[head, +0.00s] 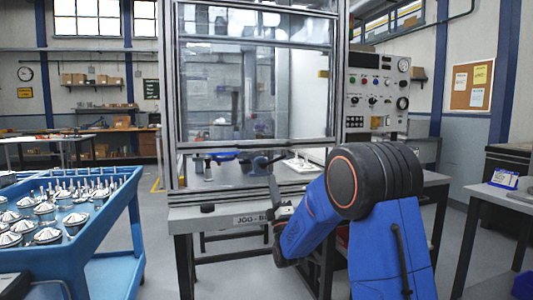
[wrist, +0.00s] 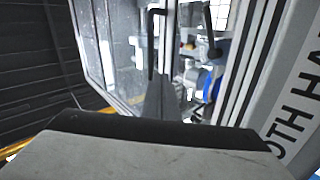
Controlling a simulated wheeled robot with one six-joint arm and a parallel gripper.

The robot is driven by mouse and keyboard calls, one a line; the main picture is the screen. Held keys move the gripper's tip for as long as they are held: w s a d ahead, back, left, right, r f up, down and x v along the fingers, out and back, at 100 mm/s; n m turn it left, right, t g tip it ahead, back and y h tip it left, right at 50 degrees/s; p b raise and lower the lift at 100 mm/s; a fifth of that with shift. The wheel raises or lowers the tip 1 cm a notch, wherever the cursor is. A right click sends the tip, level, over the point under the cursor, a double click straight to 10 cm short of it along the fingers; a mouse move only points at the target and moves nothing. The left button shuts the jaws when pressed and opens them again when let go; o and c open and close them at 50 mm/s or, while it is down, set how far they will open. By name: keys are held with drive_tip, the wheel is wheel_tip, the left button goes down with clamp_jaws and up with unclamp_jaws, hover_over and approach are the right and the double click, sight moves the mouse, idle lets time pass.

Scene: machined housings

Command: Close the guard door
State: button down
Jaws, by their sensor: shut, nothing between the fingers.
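The guard door (head: 255,90) is a clear panel in a grey metal frame on the front of the machine enclosure. Its lower rail stands above the machine table (head: 225,195), with an open gap between them. In the wrist view, the shut grey fingers (wrist: 162,98) point toward the enclosure, near a dark bar (wrist: 151,42). I cannot tell whether they touch it. My arm hides the table's right front.
A control panel (head: 377,95) stands right of the door. A blue cart (head: 112,215) with several metal housings is at the left. A side table (head: 505,195) is at the far right. Inside the gap are a blue part (head: 222,156) and dark fixtures. Floor between cart and machine is clear.

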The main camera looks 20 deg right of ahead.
drive_tip(key=s+f+m+g, duration=0.45)
drive_tip(key=s+g, duration=0.25)
drive_tip(key=s, duration=0.6)
drive_tip(key=s+d+f+m+g, duration=0.1)
drive_tip(key=s+f+m+g, duration=0.4)
drive_tip(key=s, duration=0.8)
drive_tip(key=s+f+m+g, duration=0.3)
drive_tip(key=s+m+g, duration=0.4)
drive_tip(key=s, duration=0.6)
drive_tip(key=w+a+r+t, duration=0.3)
drive_tip(key=w+r, duration=3.4)
drive_tip(key=r, duration=0.2)
drive_tip(key=w+f, duration=0.8)
drive_tip(key=f, duration=0.2)
drive_tip(key=shift+w+d, duration=0.2)
drive_tip(key=shift+w, duration=0.05)
